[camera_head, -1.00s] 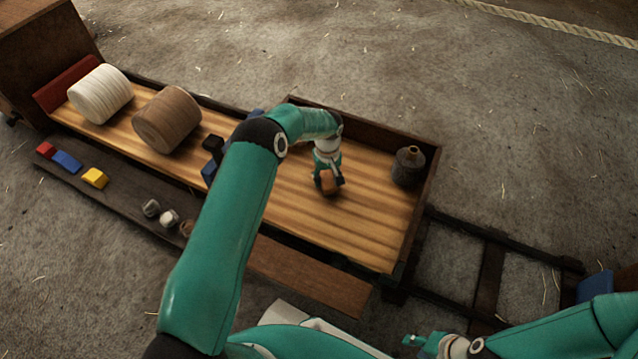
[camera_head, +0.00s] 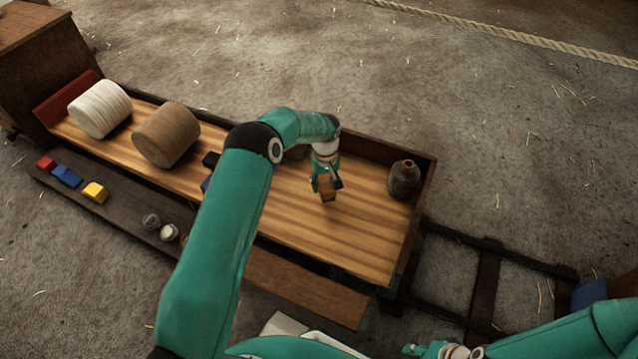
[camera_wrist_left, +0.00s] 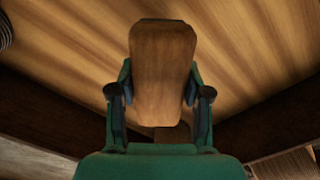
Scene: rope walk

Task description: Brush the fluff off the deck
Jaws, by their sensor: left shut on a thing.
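The deck (camera_head: 370,225) is the striped wooden bed of a low cart, and its planks also show in the wrist view (camera_wrist_left: 250,60). My left gripper (camera_head: 325,181) is over its right half, shut on a brown wooden brush (camera_head: 328,190). In the left wrist view the fingers (camera_wrist_left: 160,98) clasp the sides of the brush's wooden back (camera_wrist_left: 163,65). Its bristles are hidden, and I cannot tell whether it touches the planks. I cannot make out any fluff on the deck. My right gripper (camera_head: 436,351) is low at the bottom edge, too small to read.
A dark bottle (camera_head: 404,180) stands in the deck's right corner. White (camera_head: 99,109) and brown (camera_head: 166,134) spools lie at the left. Raised walls edge the back and right. Coloured blocks (camera_head: 67,176) sit on the front side board. Rails (camera_head: 485,285) run off right.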

